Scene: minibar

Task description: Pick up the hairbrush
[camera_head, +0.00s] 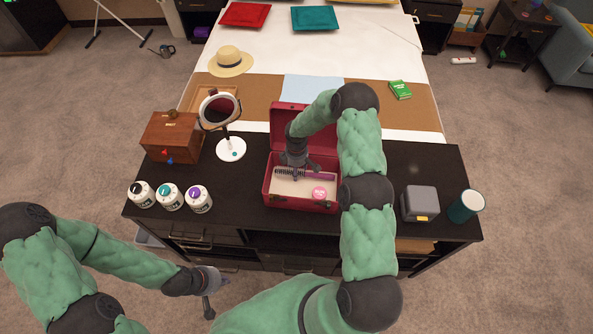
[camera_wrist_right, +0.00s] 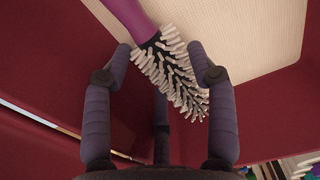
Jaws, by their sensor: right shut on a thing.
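The hairbrush has a purple handle (camera_head: 320,176) and a black head with pale bristles. It lies in the open red case (camera_head: 268,187). In the right wrist view, the hairbrush (camera_wrist_right: 175,75) has its bristled head between the two fingers, with the handle toward the top. My right gripper (camera_head: 294,172) reaches down into the case and is shut on the bristled head. It also fills the right wrist view (camera_wrist_right: 163,62). My left gripper (camera_head: 214,296) hangs empty in front of the counter, its fingers spread apart.
A pink round tin (camera_head: 319,193) lies in the case near the handle. Left on the dark counter (camera_head: 240,200) are a mirror (camera_head: 219,112), a wooden box (camera_head: 171,138) and several canisters (camera_head: 169,196). Right are a grey box (camera_head: 420,203) and a teal cup (camera_head: 464,207).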

